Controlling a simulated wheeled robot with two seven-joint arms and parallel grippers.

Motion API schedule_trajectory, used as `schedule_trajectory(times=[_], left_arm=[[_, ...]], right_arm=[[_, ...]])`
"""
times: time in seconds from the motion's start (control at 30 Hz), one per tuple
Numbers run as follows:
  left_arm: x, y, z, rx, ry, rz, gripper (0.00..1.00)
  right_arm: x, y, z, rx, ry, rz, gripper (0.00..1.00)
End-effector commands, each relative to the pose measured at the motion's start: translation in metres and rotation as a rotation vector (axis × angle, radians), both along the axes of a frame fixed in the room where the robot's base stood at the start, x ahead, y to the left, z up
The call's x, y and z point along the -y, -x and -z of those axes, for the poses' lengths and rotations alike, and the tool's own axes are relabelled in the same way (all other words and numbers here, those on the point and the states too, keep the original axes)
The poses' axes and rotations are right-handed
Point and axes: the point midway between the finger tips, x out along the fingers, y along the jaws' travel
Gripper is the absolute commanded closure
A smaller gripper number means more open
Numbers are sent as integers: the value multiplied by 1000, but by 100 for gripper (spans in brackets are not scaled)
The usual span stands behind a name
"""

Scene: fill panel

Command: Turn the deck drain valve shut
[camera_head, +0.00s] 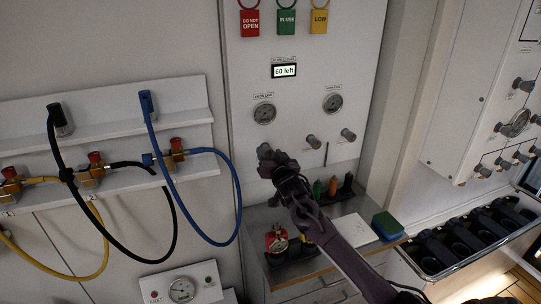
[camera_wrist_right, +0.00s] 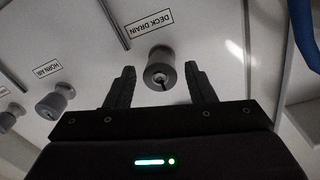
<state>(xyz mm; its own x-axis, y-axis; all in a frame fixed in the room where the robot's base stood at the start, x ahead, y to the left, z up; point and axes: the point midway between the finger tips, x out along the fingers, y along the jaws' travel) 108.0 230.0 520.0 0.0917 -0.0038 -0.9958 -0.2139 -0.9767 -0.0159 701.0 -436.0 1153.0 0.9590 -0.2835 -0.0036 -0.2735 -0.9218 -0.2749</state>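The deck drain valve is a grey round knob (camera_wrist_right: 161,71) with a dark mark on its face, on the white panel under a "DECK DRAIN" label (camera_wrist_right: 152,27) that appears upside down in the right wrist view. In the head view the leftmost knob (camera_head: 265,150) of the lower row sits at my right gripper (camera_head: 272,161). In the wrist view my right gripper (camera_wrist_right: 159,76) is open, one finger on each side of the knob, with gaps visible. I cannot tell how deep the fingertips reach. My left gripper is not in view.
A "HORN AIR" knob (camera_wrist_right: 56,101) is beside the drain knob. The panel also has gauges (camera_head: 264,113), a "60 left" display (camera_head: 285,71) and hanging tags (camera_head: 287,21). Hoses (camera_head: 237,205) hang at left. A counter (camera_head: 345,207) with a red device (camera_head: 277,240) lies below.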

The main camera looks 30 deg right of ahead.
Motion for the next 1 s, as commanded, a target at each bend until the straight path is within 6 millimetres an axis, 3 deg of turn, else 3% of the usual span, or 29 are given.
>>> schedule_trajectory(times=[0.37,0.8,1.0], left_arm=[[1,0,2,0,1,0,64],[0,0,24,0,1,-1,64],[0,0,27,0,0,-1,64]], right_arm=[[-1,4,1,0,1,-1,48],[-18,61,3,-1,0,0,48],[-22,74,1,0,0,0,48]])
